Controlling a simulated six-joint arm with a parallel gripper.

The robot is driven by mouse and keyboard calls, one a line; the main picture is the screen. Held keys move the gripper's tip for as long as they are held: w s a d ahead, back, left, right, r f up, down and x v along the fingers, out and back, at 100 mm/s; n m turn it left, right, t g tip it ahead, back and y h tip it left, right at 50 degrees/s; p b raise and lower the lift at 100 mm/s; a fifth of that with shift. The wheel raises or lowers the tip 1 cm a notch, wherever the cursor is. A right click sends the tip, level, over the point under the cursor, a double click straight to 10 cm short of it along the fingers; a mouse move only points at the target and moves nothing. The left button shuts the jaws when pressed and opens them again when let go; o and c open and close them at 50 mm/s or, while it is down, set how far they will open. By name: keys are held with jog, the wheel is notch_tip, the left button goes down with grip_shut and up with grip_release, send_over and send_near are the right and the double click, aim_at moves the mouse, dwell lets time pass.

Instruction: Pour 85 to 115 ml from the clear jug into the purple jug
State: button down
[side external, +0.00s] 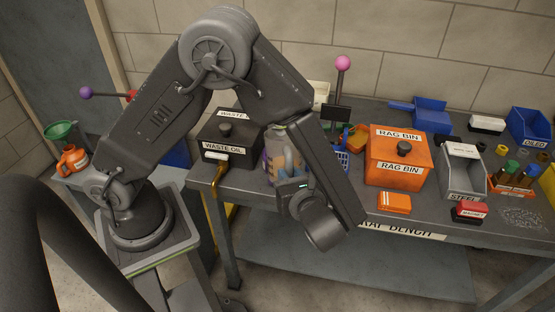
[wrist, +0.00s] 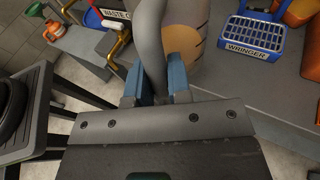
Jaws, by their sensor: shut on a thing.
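The clear jug (side external: 287,150) stands at the front of the bench in the side view, see-through, with purple and orange patches showing on or through it. My forearm and wrist partly cover it. In the wrist view my gripper (wrist: 163,75) has its blue fingers closed on a grey curved part (wrist: 151,40), which looks like a handle. A rounded tan and orange surface (wrist: 187,28) lies just beyond the fingers. The purple jug cannot be made out as a separate thing; only a purple patch shows beside my forearm. The liquid level cannot be read.
A black waste oil box (side external: 228,137) stands left of the jug. A blue wringer basket (wrist: 250,38) lies to its right, before the orange rag bin (side external: 398,158). An orange jug (side external: 73,158) and green funnel (side external: 61,131) stand far left.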

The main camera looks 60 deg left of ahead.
jog(key=shift+r+t+y, duration=0.3)
jog(key=shift+r+y, duration=0.2)
jog(key=shift+r, duration=0.25)
jog(key=shift+f+y, duration=0.1)
jog(key=shift+y, duration=0.2)
jog(key=shift+f+n+y, duration=0.3)
jog(key=shift+f+y, duration=0.15)
jog(key=shift+y, duration=0.05)
jog(key=s+d+r, duration=0.2)
jog(key=d+r, duration=0.2)
jog(key=d, duration=0.1)
jog(key=shift+s+d, duration=0.25)
